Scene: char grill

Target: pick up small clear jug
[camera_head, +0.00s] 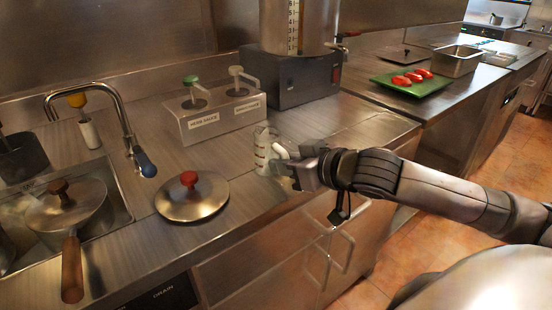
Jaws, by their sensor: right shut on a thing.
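The small clear jug (263,147) stands on the steel counter, left of my right gripper and in front of the sauce dispenser box. It is see-through with pale markings. My right gripper (284,164) reaches in from the right and is shut on the jug at its right side, near the handle. The fingers are small and partly hidden against the jug. I cannot tell whether the jug's base is touching the counter. My left gripper is not in view.
A steel lid with a red knob (191,197) lies left of the jug. Behind are a sauce dispenser box (215,121) and a black-based urn (297,82). A sink with a lidded pan (66,205) is at left. A green board (411,87) with red food lies at right.

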